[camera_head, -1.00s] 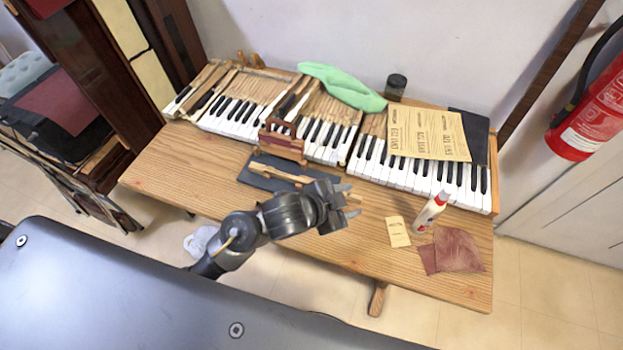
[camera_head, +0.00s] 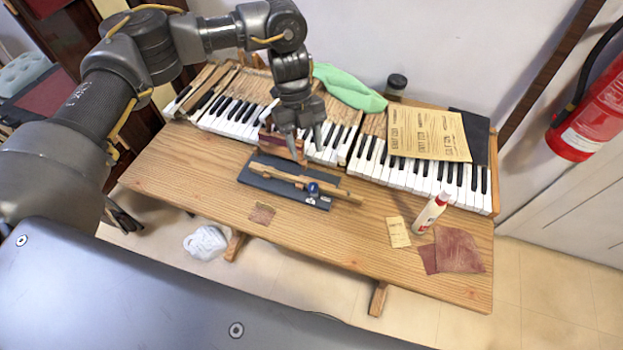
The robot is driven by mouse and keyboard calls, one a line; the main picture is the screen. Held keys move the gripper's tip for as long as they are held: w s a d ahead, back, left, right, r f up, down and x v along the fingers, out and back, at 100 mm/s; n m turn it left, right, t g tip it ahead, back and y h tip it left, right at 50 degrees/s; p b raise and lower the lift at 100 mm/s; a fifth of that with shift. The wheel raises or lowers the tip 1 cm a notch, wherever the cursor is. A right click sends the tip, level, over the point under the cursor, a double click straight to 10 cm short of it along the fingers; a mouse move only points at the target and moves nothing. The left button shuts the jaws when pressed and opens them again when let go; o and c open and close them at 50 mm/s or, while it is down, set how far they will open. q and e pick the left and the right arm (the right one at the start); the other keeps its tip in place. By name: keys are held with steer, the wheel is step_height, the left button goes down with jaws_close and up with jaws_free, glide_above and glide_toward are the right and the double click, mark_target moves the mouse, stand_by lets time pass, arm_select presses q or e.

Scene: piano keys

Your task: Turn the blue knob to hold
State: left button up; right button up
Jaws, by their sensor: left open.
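A small blue knob (camera_head: 312,187) sits near the right end of a dark flat base (camera_head: 262,183) on the wooden table. A long pale wooden key stick (camera_head: 285,177) lies across the base. Small white marks show beside the knob, too small to read. My left gripper (camera_head: 305,150) points down, open and empty, above and behind the base in the picture, apart from the knob. Its fingers overlap the view of a reddish-brown wooden stand (camera_head: 274,145), partly hiding it. I do not see my right gripper.
Piano keys (camera_head: 415,175) line the back of the table (camera_head: 340,240). A green cloth (camera_head: 350,87), a dark jar (camera_head: 396,84) and a printed sheet (camera_head: 430,133) lie behind. A white bottle (camera_head: 430,212) and brown patches (camera_head: 457,250) are at the right. The front middle is clear.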

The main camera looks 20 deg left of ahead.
mark_target(313, 185)
arm_select(q)
steer(key=p+x, duration=0.1)
steer(key=x, duration=0.9)
steer(key=shift+s+f, duration=0.15)
steer(key=shift+f, duration=0.1)
steer(key=shift+p, duration=0.3)
steer(key=c, duration=1)
